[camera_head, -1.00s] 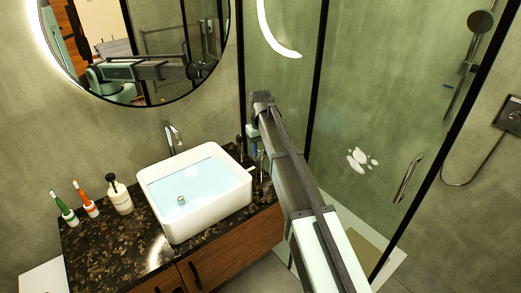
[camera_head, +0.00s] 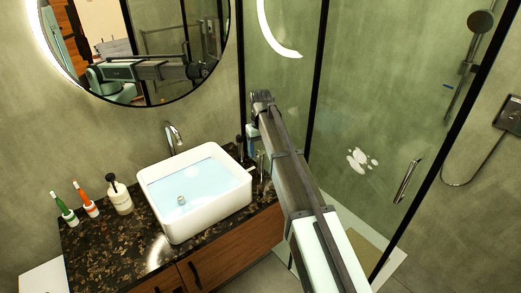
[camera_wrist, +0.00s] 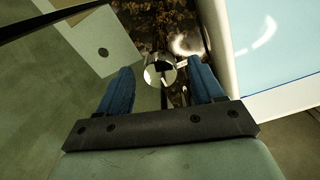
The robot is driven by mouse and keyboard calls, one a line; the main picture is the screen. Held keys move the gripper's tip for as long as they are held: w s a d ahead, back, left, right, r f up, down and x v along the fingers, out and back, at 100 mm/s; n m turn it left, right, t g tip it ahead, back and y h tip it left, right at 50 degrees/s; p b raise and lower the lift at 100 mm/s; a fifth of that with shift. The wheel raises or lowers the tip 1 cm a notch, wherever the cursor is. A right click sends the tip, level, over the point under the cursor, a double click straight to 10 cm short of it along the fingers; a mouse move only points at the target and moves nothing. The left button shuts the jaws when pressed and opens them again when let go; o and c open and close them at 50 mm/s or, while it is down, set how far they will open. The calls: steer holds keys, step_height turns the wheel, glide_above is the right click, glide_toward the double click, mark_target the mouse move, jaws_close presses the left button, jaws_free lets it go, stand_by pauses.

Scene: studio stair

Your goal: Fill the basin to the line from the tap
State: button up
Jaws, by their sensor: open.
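The white basin (camera_head: 212,219) stands on the counter and holds pale blue water (camera_head: 190,180). I cannot make out a fill line. The chrome tap (camera_head: 172,136) rises behind the basin; I see no clear stream from it. My gripper (camera_head: 256,148) points down just right of the basin. In the wrist view my gripper (camera_wrist: 162,85) is open, its blue fingers either side of a round shiny metal piece (camera_wrist: 160,75) with a small pale tab. I cannot tell if they touch it. The basin's wall (camera_wrist: 219,40) is to the right there.
A round mirror (camera_head: 150,30) hangs above. Shower glass (camera_head: 350,110) stands to the right.

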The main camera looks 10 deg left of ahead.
step_height(320, 180, up, 14)
steer(key=shift+f, duration=0.15)
stand_by(0.4)
stand_by(1.2)
steer(key=s+d+f+m, duration=0.1)
steer(key=s+d+f, duration=0.4)
steer(key=f, duration=0.5)
steer(key=s+d+f+m, duration=0.1)
steer(key=s+d+f, duration=0.2)
steer(key=d+f, duration=0.6)
steer(key=s+d+f+m, duration=0.2)
steer(key=s+d+f, duration=0.25)
steer(key=f, duration=0.65)
steer(key=s+d+f+m, duration=0.2)
steer(key=s+d+f, duration=0.7)
steer(key=s+f, duration=0.4)
steer(key=s+f+g, duration=0.3)
steer(key=s+f, duration=0.6)
steer(key=s, duration=0.5)
steer(key=s+f+g, duration=0.3)
steer(key=s+f, duration=0.6)
steer(key=s, duration=0.6)
steer(key=shift+f+g, duration=0.3)
steer(key=shift+g, duration=0.1)
steer(key=shift+s, duration=0.1)
steer(key=shift+c, duration=0.4)
